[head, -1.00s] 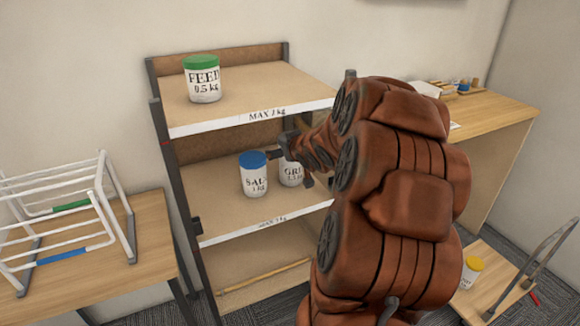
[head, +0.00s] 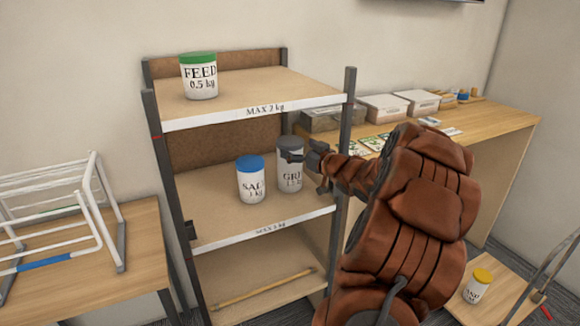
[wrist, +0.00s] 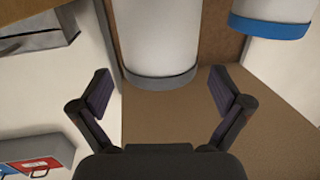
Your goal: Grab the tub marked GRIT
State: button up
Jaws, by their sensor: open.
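The GRIT tub (head: 289,172) is white with a grey lid and stands on the middle shelf, its label partly covered by my gripper. In the wrist view the tub (wrist: 160,40) appears lid-down between and beyond my fingertips, with its far end cut off. My gripper (head: 306,171) is open and empty at the tub's right front side. The wrist view shows both fingers (wrist: 160,78) spread, one to each side of the tub.
The blue-lidded SALT tub (head: 251,180) stands close to the left of GRIT. The green-lidded FEED tub (head: 199,77) is on the top shelf (head: 255,95). A shelf post (head: 343,150) rises just right of my gripper. Boxes (head: 385,107) line the desk.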

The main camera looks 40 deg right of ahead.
jog(key=shift+w+d+f, duration=0.1)
jog(key=shift+w+f, duration=0.05)
jog(key=shift+w, duration=0.55)
jog(key=shift+w+f, duration=0.15)
jog(key=shift+w, duration=0.55)
jog(key=shift+w+d+f, duration=0.15)
jog(key=shift+w+d, duration=0.05)
jog(key=shift+w, duration=0.75)
jog(key=shift+w+d+f, duration=0.1)
jog(key=shift+w+d, duration=0.05)
jog(key=shift+w, duration=0.8)
